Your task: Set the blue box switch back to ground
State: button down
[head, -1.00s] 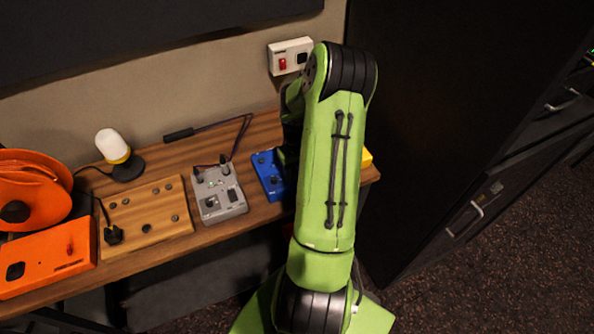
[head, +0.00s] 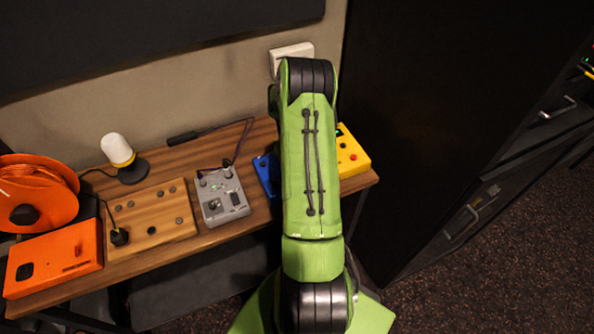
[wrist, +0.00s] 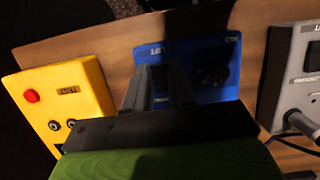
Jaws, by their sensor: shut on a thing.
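The blue box (head: 263,174) stands on the wooden bench between the grey box and the yellow box. In the head view my green arm covers most of it, and my gripper is hidden there. In the wrist view the blue box (wrist: 213,58) lies just beyond my gripper (wrist: 160,82), with a dark round part on its right half. The fingers are over the left half of its face and closed on the switch. The switch is hidden between them, so its position cannot be read.
The yellow box (head: 352,157) with a red button is close on one side, the grey box (head: 221,196) with plugged cables on the other. A wooden panel (head: 151,216), lamp (head: 118,153) and orange reel (head: 36,190) are further left. A wall socket (head: 291,52) is behind my arm.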

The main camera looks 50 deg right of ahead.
jog(key=c, duration=1)
grip_release()
jog(key=shift+o, duration=0.2)
jog(key=p+v, duration=0.1)
jog(key=v, duration=1.4)
jog(key=shift+r, duration=0.3)
jog(key=shift+d, duration=0.1)
